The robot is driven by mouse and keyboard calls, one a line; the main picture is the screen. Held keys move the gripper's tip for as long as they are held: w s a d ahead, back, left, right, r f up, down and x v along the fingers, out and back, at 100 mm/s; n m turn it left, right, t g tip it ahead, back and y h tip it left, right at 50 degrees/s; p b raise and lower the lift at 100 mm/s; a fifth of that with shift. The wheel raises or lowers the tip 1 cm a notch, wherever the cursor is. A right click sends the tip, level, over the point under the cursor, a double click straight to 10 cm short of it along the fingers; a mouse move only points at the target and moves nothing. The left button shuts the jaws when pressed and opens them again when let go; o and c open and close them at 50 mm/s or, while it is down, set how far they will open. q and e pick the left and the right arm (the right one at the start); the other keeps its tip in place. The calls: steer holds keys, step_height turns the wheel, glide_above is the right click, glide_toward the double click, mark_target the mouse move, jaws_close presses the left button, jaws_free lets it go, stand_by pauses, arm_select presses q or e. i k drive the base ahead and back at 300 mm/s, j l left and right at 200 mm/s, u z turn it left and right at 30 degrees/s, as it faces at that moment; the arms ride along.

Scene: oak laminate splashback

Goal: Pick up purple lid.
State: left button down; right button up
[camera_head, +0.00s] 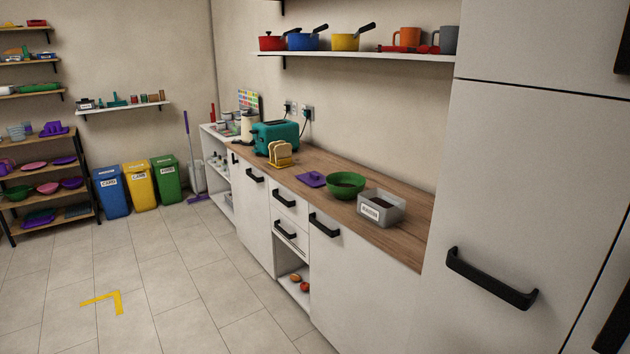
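A flat purple lid (312,179) with a small raised handle lies on the wooden countertop (405,238). It sits left of the green bowl (346,186) and right of the yellow toast rack (281,154). Its top is unobstructed from this view. Neither of my grippers shows in the head view.
A grey labelled bin (381,208) stands right of the bowl, which has dark contents. A teal toaster (275,136) stands behind the toast rack. Black handles stick out from the cabinet fronts. The tiled floor (180,285) before the counter is clear.

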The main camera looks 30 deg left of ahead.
mark_target(313, 178)
steer(key=i+j, duration=0.65)
steer(key=j, duration=0.3)
